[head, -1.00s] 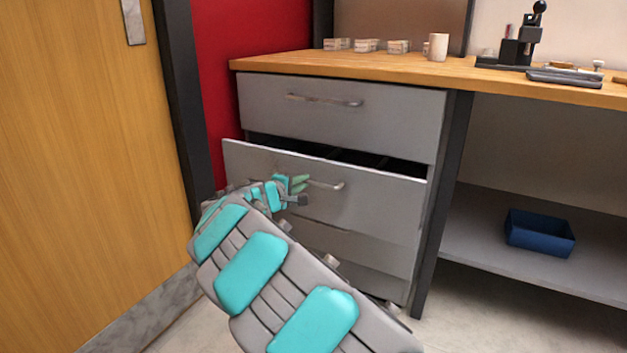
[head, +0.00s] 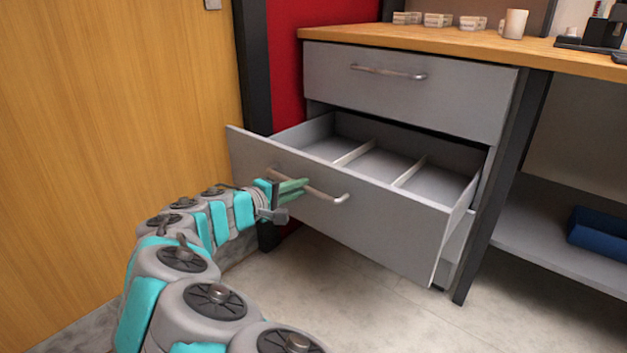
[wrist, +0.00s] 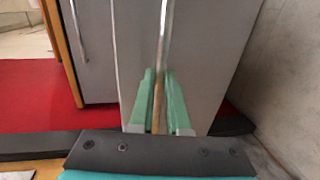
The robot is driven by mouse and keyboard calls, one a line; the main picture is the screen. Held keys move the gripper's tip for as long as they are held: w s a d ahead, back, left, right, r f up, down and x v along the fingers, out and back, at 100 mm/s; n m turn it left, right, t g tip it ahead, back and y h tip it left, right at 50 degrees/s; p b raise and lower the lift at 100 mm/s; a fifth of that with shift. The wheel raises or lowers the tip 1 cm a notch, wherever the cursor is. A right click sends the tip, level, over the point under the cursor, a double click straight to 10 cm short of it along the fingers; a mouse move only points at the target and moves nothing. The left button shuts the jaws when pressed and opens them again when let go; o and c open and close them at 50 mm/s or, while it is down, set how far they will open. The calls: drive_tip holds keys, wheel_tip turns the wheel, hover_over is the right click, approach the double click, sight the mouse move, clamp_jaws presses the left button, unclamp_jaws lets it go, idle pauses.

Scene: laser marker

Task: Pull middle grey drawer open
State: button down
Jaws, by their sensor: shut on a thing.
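The middle grey drawer (head: 370,222) is pulled well out of the cabinet in the head view. Its inside shows as empty compartments split by two pale dividers. Its metal bar handle (head: 325,193) runs across the front. My gripper (head: 292,187) is at the left part of this handle, its green fingers closed around the bar. In the wrist view the handle (wrist: 163,60) runs between the two fingers (wrist: 158,105), with the grey drawer front (wrist: 200,60) behind it.
The closed top drawer (head: 410,90) is above, under the wooden worktop (head: 440,45). A wooden door (head: 110,120) stands at the left. A blue bin (head: 597,235) sits on the lower shelf at right. The floor (head: 370,300) before the drawer is clear.

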drive_tip(key=shift+f+v, duration=0.2)
drive_tip(key=shift+v, duration=0.85)
drive_tip(key=c, duration=0.9)
unclamp_jaws()
drive_tip(key=shift+p+v, duration=0.4)
drive_tip(key=shift+v, duration=3.55)
drive_tip(key=shift+f, duration=0.1)
